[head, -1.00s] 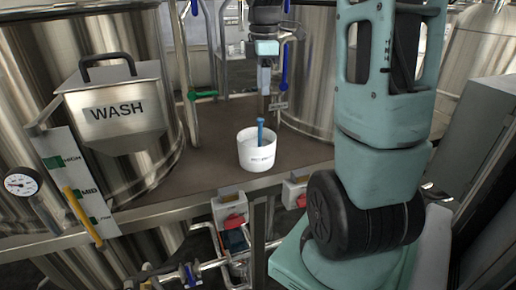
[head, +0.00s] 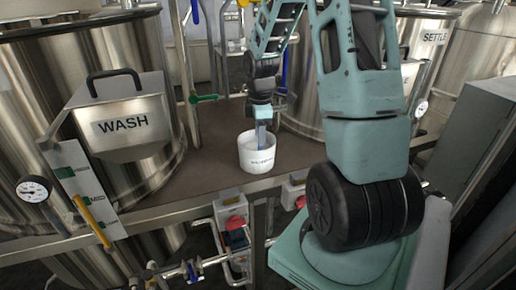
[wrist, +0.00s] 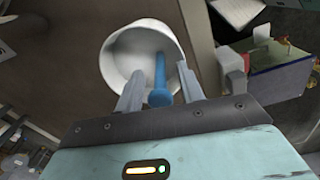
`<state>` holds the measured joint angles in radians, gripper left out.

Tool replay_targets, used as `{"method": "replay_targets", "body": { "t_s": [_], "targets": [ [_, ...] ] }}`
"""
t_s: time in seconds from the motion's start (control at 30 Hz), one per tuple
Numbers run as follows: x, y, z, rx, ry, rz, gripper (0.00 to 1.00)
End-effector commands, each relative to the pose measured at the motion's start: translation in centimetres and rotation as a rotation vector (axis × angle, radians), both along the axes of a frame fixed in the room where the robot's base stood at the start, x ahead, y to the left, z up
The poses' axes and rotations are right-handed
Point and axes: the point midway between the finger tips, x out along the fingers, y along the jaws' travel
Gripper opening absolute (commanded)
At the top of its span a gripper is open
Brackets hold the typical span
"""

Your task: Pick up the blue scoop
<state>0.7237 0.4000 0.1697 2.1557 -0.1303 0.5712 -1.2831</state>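The blue scoop (wrist: 160,82) stands in a white tub (head: 257,160), its handle rising above the rim in the wrist view. The tub also shows in the wrist view (wrist: 117,54). My gripper (head: 261,145) points down into the mouth of the tub in the head view. In the wrist view my gripper (wrist: 160,72) is open, with one finger on each side of the scoop's handle and gaps between them. In the head view the scoop cannot be told apart from the fingers, and its lower end is hidden.
The tub stands on a brown platform (head: 205,180). A large steel tank with a hopper marked WASH (head: 125,125) stands at left, and another tank (head: 312,105) stands behind at right. Pipes with a green-handled valve (head: 204,98) rise behind the tub. Boxes with red parts (head: 236,222) hang below the front edge.

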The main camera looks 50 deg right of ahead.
Motion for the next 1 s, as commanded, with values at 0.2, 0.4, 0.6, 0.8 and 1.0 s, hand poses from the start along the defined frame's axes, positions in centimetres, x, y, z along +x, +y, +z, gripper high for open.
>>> {"method": "replay_targets", "body": {
  "t_s": [0.2, 0.4, 0.6, 0.8, 1.0],
  "targets": [
    [0.0, 0.0, -1.5, 0.001, 0.001, 0.001, 0.38],
    [0.0, 0.0, -1.6, 0.001, 0.001, 0.001, 0.32],
    [0.0, 0.0, -1.7, 0.001, 0.001, 0.0, 0.0],
    [0.0, 0.0, -1.7, 0.001, 0.001, 0.0, 0.0],
    [0.0, -0.1, -0.4, -0.003, -0.003, -0.002, 0.0]
  ]
}}
